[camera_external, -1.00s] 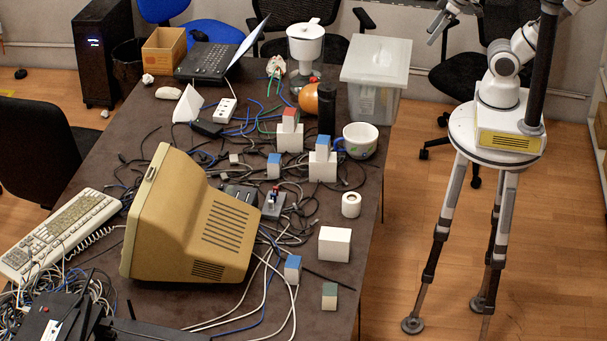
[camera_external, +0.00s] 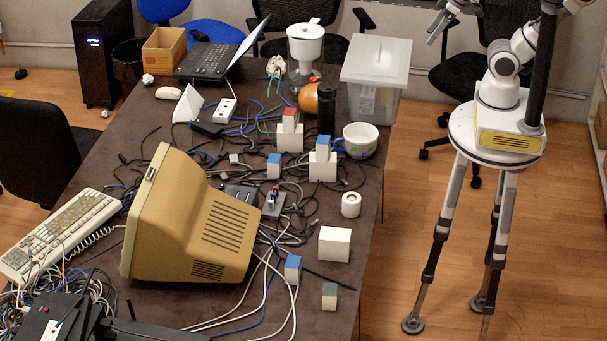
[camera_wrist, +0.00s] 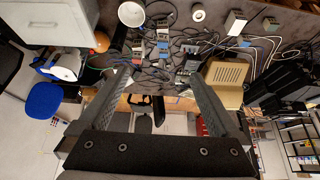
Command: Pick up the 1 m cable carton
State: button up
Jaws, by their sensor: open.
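Several small cartons stand on the dark table, and I cannot read labels to tell which is the 1 m cable carton. In the external view these are a red-topped one (camera_external: 290,116) on a white block (camera_external: 289,139), a blue-topped one (camera_external: 322,145) on another white block (camera_external: 322,170), a blue-topped one (camera_external: 273,168) among cables, another blue-topped one (camera_external: 292,270) and a green-topped one (camera_external: 329,297). My gripper (camera_wrist: 160,73) is open and empty in the wrist view, apart from all of them. In the external view it is at the top right, beyond the table's edge, partly cut off.
A white box (camera_external: 335,244), white cylinder (camera_external: 351,205), bowl (camera_external: 360,140) and dark cylinder (camera_external: 326,109) stand near the right side. A beige monitor (camera_external: 190,225), tangled cables and a keyboard (camera_external: 60,235) crowd the left. A translucent bin (camera_external: 376,70) stands at the far right corner.

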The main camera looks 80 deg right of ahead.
jog(key=shift+c, duration=1)
